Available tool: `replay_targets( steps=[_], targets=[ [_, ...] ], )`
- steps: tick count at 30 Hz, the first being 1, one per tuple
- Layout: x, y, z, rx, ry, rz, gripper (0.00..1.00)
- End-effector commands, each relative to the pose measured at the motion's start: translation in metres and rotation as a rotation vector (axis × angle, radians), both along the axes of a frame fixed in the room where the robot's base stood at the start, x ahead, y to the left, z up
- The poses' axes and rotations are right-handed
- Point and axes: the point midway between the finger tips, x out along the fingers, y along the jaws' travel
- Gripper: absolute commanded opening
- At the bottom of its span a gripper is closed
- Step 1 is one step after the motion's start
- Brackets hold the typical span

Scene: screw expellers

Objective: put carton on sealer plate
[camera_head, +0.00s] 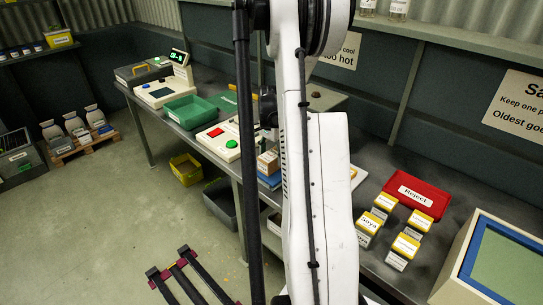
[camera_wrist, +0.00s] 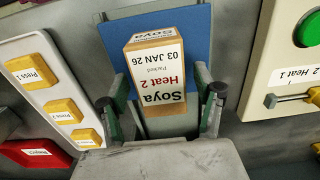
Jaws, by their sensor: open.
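A brown carton (camera_wrist: 158,70) with a white label reading "Soya Heat 2 03 JAN 26" is in the wrist view. It appears to rest on a blue surface (camera_wrist: 190,38). My gripper (camera_wrist: 162,118) is open, with one finger on each side of the carton and visible gaps between. In the head view the carton (camera_head: 268,160) shows beside my arm, above the blue surface (camera_head: 270,181); my gripper is hidden there. I cannot tell which surface is the sealer plate.
A white panel (camera_wrist: 52,85) with yellow "Press" labels lies left in the wrist view. A pale unit (camera_wrist: 285,70) with a green button stands right. On the bench are a green tray (camera_head: 191,111), a red Reject tray (camera_head: 416,193) and several yellow-topped cartons (camera_head: 369,222).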

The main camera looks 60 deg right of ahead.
Motion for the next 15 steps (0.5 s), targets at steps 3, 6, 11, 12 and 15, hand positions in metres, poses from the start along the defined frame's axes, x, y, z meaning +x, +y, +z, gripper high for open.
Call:
replay_targets(
  steps=[3,6,11,12,15],
  targets=[
    [0.000,0.000,0.005,0.000,0.000,0.000,0.65],
    [0.000,0.000,0.018,0.000,0.000,0.000,0.65],
    [0.000,0.000,0.050,0.000,0.000,0.000,0.65],
    [0.000,0.000,0.058,0.000,0.000,0.000,0.65],
    [0.000,0.000,0.078,0.000,0.000,0.000,0.65]
  ],
)
